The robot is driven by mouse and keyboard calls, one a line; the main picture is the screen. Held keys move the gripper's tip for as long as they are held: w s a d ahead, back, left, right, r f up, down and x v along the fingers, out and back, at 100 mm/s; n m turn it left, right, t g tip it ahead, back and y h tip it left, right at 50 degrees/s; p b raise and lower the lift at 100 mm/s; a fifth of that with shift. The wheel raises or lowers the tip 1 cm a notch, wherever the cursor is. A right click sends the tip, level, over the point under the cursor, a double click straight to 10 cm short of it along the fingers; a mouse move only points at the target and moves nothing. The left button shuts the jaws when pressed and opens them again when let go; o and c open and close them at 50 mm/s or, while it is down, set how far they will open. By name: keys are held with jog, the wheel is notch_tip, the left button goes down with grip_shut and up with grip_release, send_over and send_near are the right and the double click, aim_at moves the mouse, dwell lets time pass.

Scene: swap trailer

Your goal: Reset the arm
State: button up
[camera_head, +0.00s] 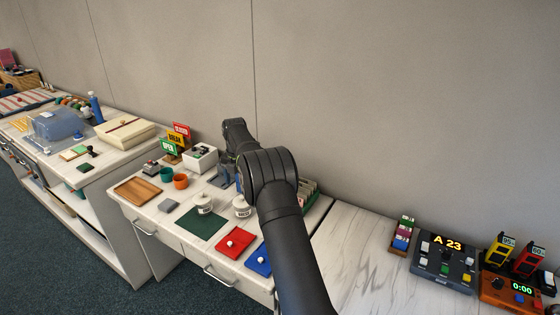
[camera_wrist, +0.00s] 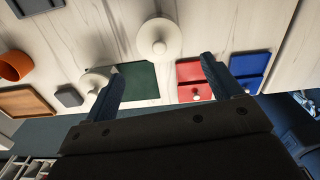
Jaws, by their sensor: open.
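My gripper (camera_wrist: 160,82) is open in the wrist view, its two dark blue fingers spread apart with nothing between them. They are above the white marbled desk (camera_head: 323,202). Past the fingertips is a white round pot with a knob (camera_wrist: 159,40); another white pot (camera_wrist: 93,82) sits by the left finger. In the head view my arm reaches across the desk, and its elbow hides part of the desk behind it; the gripper is only partly visible there, near the white box (camera_head: 201,161).
A green mat (camera_head: 202,229), red tray (camera_head: 236,242), blue tray (camera_head: 260,260) and wooden tray (camera_head: 137,190) lie on the desk. Orange (camera_head: 181,181) and green (camera_head: 166,174) cups stand farther back. A display panel (camera_head: 443,262) is at right.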

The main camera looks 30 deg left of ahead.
aim_at(241, 198)
jog(key=shift+f, duration=4)
jog(key=shift+f, duration=0.1)
jog(key=shift+f, duration=1.6)
notch_tip(241, 198, up, 12)
jog(key=shift+f, duration=0.15)
notch_tip(241, 198, down, 12)
jog(key=shift+f, duration=0.2)
notch_tip(241, 198, up, 5)
jog(key=shift+w+f, duration=0.1)
jog(key=shift+w+d+r, duration=0.15)
jog(key=shift+d+r, duration=0.1)
jog(key=shift+d, duration=0.45)
jog(key=shift+w+d+r, duration=0.15)
jog(key=shift+d+r, duration=0.15)
jog(key=shift+d, duration=0.2)
